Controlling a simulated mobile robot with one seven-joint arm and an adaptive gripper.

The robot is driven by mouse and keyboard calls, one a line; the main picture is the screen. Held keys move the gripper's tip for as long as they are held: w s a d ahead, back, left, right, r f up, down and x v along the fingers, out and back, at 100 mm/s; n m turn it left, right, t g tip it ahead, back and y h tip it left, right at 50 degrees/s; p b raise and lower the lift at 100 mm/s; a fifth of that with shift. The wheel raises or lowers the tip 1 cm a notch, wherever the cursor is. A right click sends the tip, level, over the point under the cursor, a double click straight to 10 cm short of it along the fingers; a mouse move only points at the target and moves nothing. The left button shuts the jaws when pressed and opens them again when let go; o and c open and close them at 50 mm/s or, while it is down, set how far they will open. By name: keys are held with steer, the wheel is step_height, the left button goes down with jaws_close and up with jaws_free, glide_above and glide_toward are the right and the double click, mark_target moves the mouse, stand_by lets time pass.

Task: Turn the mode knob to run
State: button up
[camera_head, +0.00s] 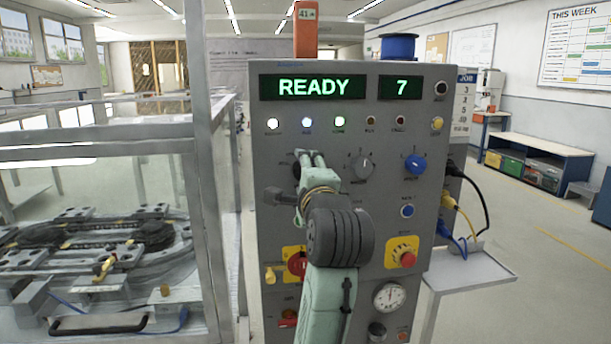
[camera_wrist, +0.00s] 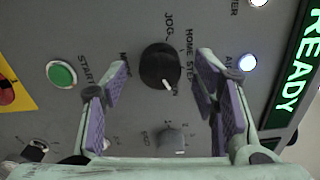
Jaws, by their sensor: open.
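The mode knob is a round black knob (camera_wrist: 160,66) with a white pointer mark, in the wrist view. Labels JOG, HOME and STEP stand around it. The mark points downward in that picture, beside a small label ending in N that is only partly readable. My gripper (camera_wrist: 163,68) is open, with one purple-padded finger on each side of the knob and visible gaps to both. I cannot tell how deep the fingers reach. In the head view my gripper (camera_head: 309,158) is at the upper left of the grey panel (camera_head: 335,220) and mostly hides the knob.
A grey selector knob (camera_wrist: 171,139) and a green START button (camera_wrist: 61,74) are near the fingers. The lit screen (camera_head: 312,87) reads READY. A blue knob (camera_head: 415,163) and a red stop button (camera_head: 408,259) are further right. A glass-walled enclosure (camera_head: 205,180) stands left.

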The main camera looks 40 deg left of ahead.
steer(key=v, duration=1.1)
steer(key=shift+s+d, duration=0.25)
steer(key=shift+d, duration=0.1)
